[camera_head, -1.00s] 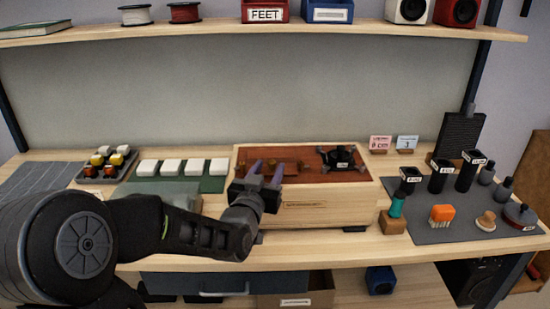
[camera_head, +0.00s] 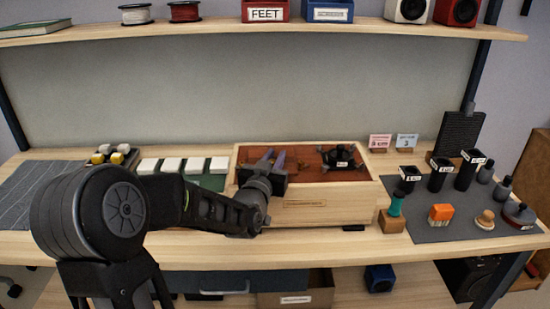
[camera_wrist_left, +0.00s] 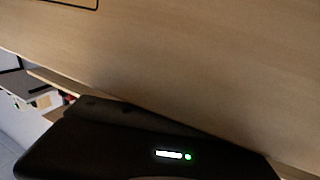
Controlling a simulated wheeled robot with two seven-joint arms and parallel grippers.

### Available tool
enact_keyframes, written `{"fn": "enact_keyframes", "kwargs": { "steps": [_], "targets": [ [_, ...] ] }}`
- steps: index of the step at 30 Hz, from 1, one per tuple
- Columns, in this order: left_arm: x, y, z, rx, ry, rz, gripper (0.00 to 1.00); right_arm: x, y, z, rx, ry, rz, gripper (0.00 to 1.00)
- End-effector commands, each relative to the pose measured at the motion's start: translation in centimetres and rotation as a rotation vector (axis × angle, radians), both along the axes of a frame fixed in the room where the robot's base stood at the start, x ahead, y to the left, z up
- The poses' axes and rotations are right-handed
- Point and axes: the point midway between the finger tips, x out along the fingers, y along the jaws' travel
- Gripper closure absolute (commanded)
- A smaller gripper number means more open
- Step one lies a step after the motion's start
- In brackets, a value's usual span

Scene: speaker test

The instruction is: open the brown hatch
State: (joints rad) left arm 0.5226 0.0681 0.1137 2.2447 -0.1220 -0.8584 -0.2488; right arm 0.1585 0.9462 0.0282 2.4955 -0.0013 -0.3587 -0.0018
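The brown hatch (camera_head: 311,172) is the flat reddish-brown panel set in the top of a pale wooden box (camera_head: 320,211) on the bench, lying level with the box top. A black several-armed fixture (camera_head: 340,157) sits on its right part. The left wrist view shows pale wood and a dark part with a green light, no fingers. My right gripper is not in view.
To the right, a grey mat (camera_head: 453,229) holds black containers, a brush and other small items. A shelf (camera_head: 300,30) runs above.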

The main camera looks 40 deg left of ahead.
Motion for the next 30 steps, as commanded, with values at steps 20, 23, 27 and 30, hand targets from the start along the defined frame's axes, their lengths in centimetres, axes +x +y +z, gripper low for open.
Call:
{"fn": "enact_keyframes", "kwargs": {
  "steps": [20, 23, 27, 30],
  "targets": [
    [-0.01, -0.03, 0.0, 0.0, 0.0, 0.0, 1.0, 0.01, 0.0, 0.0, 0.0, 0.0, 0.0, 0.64],
    [-0.01, -0.03, 0.0, 0.0, 0.0, 0.0, 1.0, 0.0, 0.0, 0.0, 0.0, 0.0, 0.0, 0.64],
    [-0.01, -0.03, 0.0, 0.0, 0.0, 0.0, 1.0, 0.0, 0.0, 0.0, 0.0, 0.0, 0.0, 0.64],
    [-0.01, -0.03, 0.0, 0.0, 0.0, 0.0, 1.0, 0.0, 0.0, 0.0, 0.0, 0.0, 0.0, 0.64]
  ]
}}
